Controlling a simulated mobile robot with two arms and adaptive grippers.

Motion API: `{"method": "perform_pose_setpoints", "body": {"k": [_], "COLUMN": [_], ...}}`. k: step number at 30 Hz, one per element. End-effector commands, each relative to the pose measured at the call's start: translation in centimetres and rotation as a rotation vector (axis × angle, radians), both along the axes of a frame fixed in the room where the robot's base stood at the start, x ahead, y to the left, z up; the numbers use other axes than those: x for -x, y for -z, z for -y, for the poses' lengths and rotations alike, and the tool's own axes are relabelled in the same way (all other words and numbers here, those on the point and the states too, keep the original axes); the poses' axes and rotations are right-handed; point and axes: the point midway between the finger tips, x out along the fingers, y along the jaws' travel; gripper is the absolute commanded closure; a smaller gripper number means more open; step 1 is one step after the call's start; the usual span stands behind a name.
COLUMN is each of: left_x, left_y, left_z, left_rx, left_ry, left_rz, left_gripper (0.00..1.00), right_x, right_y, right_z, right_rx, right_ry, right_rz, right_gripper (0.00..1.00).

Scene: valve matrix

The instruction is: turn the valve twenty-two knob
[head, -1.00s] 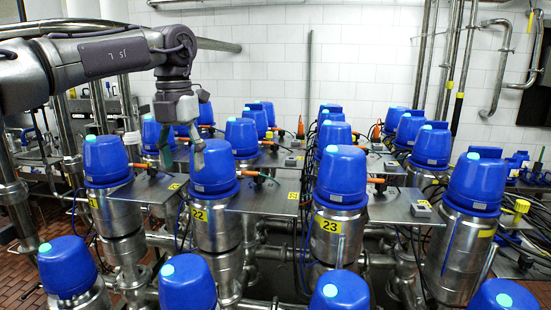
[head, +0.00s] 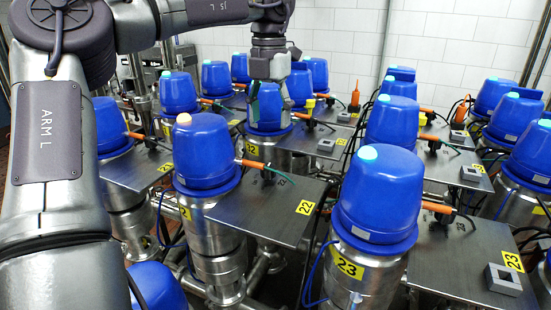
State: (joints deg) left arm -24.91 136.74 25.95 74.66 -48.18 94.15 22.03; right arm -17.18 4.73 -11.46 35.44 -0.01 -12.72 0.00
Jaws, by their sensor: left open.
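The valve twenty-two knob is a blue dome (head: 207,152) left of centre in the head view, on a steel valve body beside a plate labelled 22. My right gripper is not in view.
Valve twenty-three (head: 375,195) stands to the right in front. More blue-domed valves stand in rows behind and at both sides. Steel plates (head: 255,212) with orange connectors (head: 255,164) lie between them. A white tiled wall (head: 345,50) is behind.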

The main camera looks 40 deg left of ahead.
Motion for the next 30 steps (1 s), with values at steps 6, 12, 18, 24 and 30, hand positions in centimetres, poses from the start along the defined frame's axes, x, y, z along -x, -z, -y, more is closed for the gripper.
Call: {"method": "perform_pose_setpoints", "body": {"k": [6, 12, 18, 24, 30], "left_x": [0.1, 0.1, 0.1, 0.1, 0.1], "left_y": [4.4, 8.3, 10.8, 11.6, 11.6], "left_z": [0.0, 0.0, 0.0, 0.0, 0.0], "left_rx": [0.003, 0.003, 0.000, 0.001, 0.000], "left_ry": [0.001, 0.001, 0.000, 0.000, 0.000], "left_rz": [-0.004, -0.003, -0.001, 0.001, 0.001], "left_gripper": [0.39, 0.39, 0.39, 0.39, 0.40], "right_x": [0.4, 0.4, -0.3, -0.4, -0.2], "right_y": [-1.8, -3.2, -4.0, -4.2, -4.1], "right_z": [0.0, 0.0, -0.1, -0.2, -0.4], "right_rx": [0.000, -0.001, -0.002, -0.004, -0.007], "right_ry": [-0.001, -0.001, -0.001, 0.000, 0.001], "right_rz": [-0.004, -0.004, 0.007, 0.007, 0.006], "right_gripper": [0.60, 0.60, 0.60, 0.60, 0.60]}}
